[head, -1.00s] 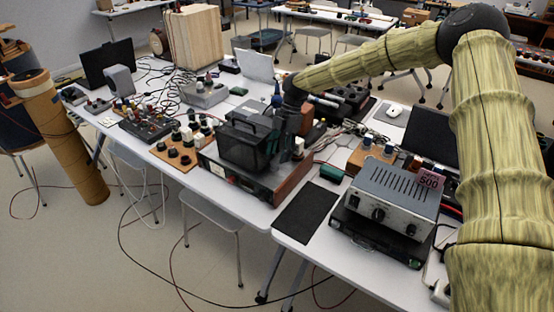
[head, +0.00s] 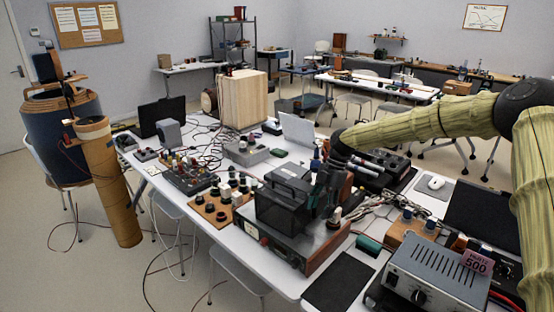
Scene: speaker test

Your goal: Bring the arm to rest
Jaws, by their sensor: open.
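My arm, with pale green ribbed links, reaches in from the right in the head view. My gripper (head: 322,207) is dark and points down, with its jaws open. It is beside the right side of a black box with a handle (head: 283,208), which sits on a wide wood-sided device (head: 292,243) on the long white table (head: 217,247). I cannot tell whether the fingers touch the box or the device. The fingertips are hard to make out against the dark things around them, and I see nothing held.
A grey metal unit (head: 440,273) with a pink "500" label stands close under my arm at the right. A bare black mat (head: 339,283) lies left of it. Cables and small instruments crowd the table. A tall brown cylinder (head: 108,185) leans at the left. Open floor lies at the front left.

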